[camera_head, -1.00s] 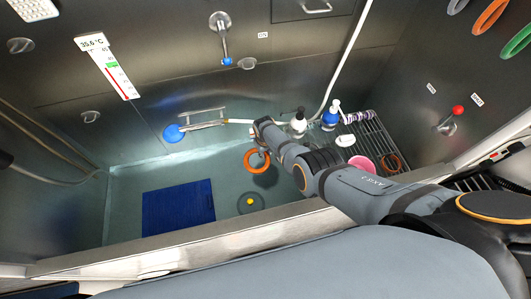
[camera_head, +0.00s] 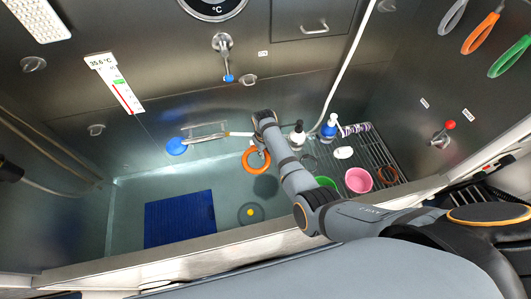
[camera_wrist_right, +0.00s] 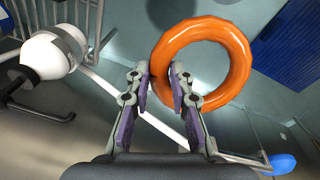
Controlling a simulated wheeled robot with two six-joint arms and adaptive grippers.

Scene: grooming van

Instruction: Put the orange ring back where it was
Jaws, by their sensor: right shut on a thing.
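The orange ring (camera_head: 256,172) hangs over the tub, in front of the back wall, apart from the floor. It also shows large in the right wrist view (camera_wrist_right: 241,65), face-on to that camera. My right gripper (camera_head: 262,152) is shut on the ring's rim. In the wrist view its two fingers (camera_wrist_right: 160,82) stand either side of the rim's lower left part. My left gripper is not in view.
A blue mat (camera_head: 180,218) and a drain with a yellow dot (camera_head: 250,212) lie on the tub floor. Grey, orange (camera_head: 481,33) and green loops hang upper right.

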